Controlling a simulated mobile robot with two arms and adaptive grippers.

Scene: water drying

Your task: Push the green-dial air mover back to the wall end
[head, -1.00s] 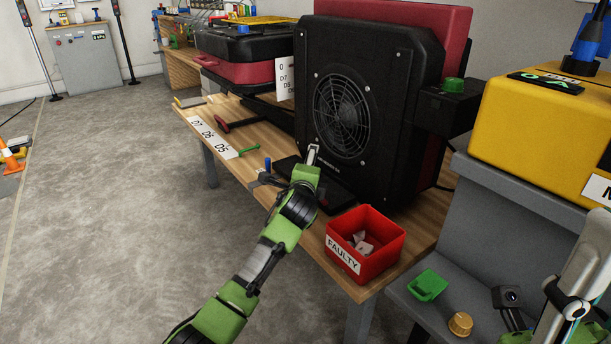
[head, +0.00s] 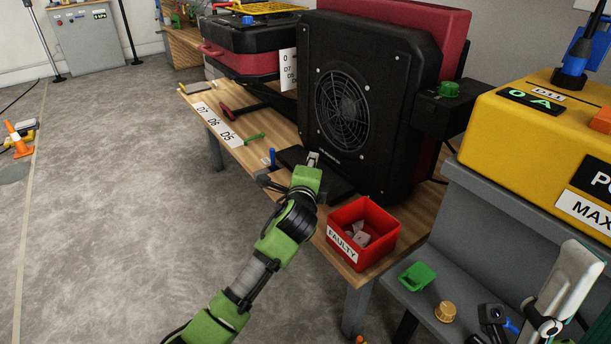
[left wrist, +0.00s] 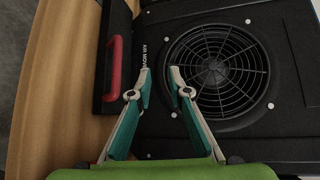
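The green-dial air mover (head: 395,75) is a black, upright unit with a red back shell and a round fan grille (head: 342,108). Its green dial (head: 449,89) sits on a black side box. It stands on the wooden bench. My left gripper (head: 313,158) is low in front of its face, near the grille's lower edge. In the left wrist view, its fingertips (left wrist: 160,75) are apart with nothing between them, over the grille's edge (left wrist: 213,65); contact cannot be told. Part of my right gripper (head: 560,295) shows at the lower right; its opening is unclear.
A red FAULTY bin (head: 362,236) stands at the bench's front corner. A blue-dial unit (head: 240,45) is at the back left. A yellow machine (head: 540,120) stands on a grey stand at right. Labels D5 to D7 (head: 217,125) line the bench edge.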

